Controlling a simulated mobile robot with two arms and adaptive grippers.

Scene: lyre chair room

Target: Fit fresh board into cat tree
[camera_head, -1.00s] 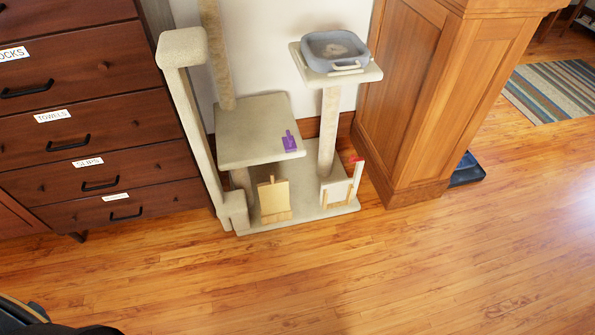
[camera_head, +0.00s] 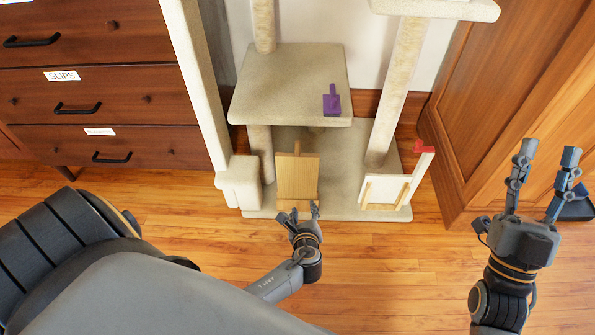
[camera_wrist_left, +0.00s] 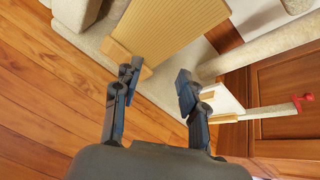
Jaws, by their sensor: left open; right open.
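The beige cat tree (camera_head: 270,85) stands against the wall. A tan ribbed board (camera_head: 297,178) leans upright on its base at the front; it fills the upper middle of the left wrist view (camera_wrist_left: 175,30). A second, white-faced board in a wooden frame (camera_head: 392,190) with a red-topped post stands at the base's right front corner. My left gripper (camera_head: 299,210) is open just in front of the ribbed board's lower edge, its fingertips close to it; I cannot tell whether they touch. My right gripper (camera_head: 545,155) is open and empty, raised at the right.
A purple brush (camera_head: 332,100) lies on the cat tree's middle platform. A dark wooden drawer chest (camera_head: 100,90) stands at the left and a wooden cabinet (camera_head: 490,90) at the right. A dark blue object (camera_head: 578,205) sits by the cabinet. Bare floor (camera_head: 390,270) lies in front.

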